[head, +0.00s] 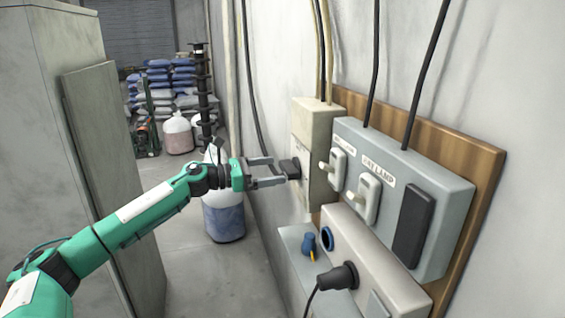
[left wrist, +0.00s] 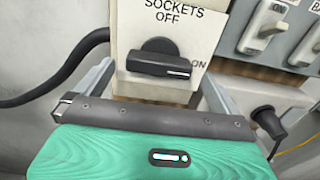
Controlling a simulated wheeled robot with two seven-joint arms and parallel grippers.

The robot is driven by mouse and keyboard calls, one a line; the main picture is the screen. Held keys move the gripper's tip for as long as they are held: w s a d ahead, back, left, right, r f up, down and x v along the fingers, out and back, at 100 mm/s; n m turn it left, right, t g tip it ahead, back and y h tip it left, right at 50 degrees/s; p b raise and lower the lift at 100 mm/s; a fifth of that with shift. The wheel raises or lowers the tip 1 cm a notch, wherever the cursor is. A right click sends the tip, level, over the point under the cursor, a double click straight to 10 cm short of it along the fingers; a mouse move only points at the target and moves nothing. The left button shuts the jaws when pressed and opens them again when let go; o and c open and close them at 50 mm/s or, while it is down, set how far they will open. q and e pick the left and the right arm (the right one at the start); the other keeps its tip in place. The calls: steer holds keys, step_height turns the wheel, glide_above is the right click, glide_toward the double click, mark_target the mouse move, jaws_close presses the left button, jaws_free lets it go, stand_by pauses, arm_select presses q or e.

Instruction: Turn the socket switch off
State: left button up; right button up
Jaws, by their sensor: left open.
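The socket switch is a black rotary knob (head: 290,168) on a cream box (head: 315,125) on the wall. In the left wrist view the knob (left wrist: 160,62) lies level, its white mark at the right end by the word ON. The words SOCKETS OFF stand above it. My left gripper (head: 277,171) is open, its fingers pointing at the box. In the left wrist view one finger is left of the knob and one right of it, with gaps on both sides. Whether the fingertips touch the box is unclear. My right gripper is not in view.
A grey panel (head: 452,185) with lever switches and a black cover is right of the box on a wooden board (head: 480,150). Below are a socket box (head: 385,265) with a black plug (head: 338,278) and a small shelf. A grey cabinet (head: 35,100) stands left.

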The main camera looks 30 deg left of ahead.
mark_target(283, 168)
arm_select(q)
steer(key=p+x, duration=0.1)
steer(key=x, duration=0.2)
steer(key=shift+w+r, duration=0.1)
steer(key=shift+r, duration=0.05)
steer(key=shift+w+d, duration=0.25)
steer(key=shift+d, duration=0.05)
steer(key=c, duration=0.9)
